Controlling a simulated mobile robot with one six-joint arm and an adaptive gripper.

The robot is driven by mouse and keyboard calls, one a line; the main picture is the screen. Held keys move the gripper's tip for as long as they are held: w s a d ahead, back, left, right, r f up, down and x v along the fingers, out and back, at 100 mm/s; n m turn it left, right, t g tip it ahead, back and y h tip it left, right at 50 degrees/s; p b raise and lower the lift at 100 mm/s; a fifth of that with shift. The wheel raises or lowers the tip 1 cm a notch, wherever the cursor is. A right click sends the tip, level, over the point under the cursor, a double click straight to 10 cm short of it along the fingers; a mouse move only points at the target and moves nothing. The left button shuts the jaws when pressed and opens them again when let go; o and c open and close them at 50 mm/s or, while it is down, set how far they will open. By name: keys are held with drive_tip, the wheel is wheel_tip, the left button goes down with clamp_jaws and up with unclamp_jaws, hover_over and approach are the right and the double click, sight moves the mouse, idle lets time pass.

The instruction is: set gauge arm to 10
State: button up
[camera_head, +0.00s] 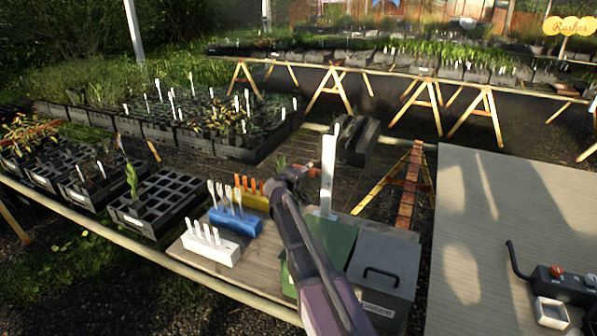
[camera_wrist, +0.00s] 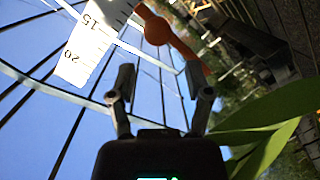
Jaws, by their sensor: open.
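The gauge is a white upright post (camera_head: 328,165) at the back of the board in the head view. In the wrist view its white scale (camera_wrist: 84,45) shows the marks 15 and 20. The orange gauge arm (camera_wrist: 187,52), with a round hub, shows just beyond the fingertips in the wrist view. Its reading cannot be told. My gripper (camera_wrist: 160,76) is open and empty, with the arm's lower part ahead of the right finger; contact cannot be told. In the head view my gripper (camera_head: 288,174) is left of the post, its fingers hard to make out.
Green leaves (camera_wrist: 255,140) lie close right of my gripper in the wrist view. White (camera_head: 211,248), blue (camera_head: 235,222) and yellow (camera_head: 255,201) label holders stand left of my arm. A grey lidded box (camera_head: 383,278) stands right. The table at right (camera_head: 500,200) is mostly clear.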

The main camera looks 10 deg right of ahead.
wheel_tip(320, 180, up, 5)
drive_tip(key=w+a+p, duration=0.1)
drive_tip(key=a+p, duration=0.1)
drive_tip(key=p, duration=0.4)
drive_tip(key=p+v, duration=0.1)
drive_tip(key=v, duration=0.9)
idle(0.3)
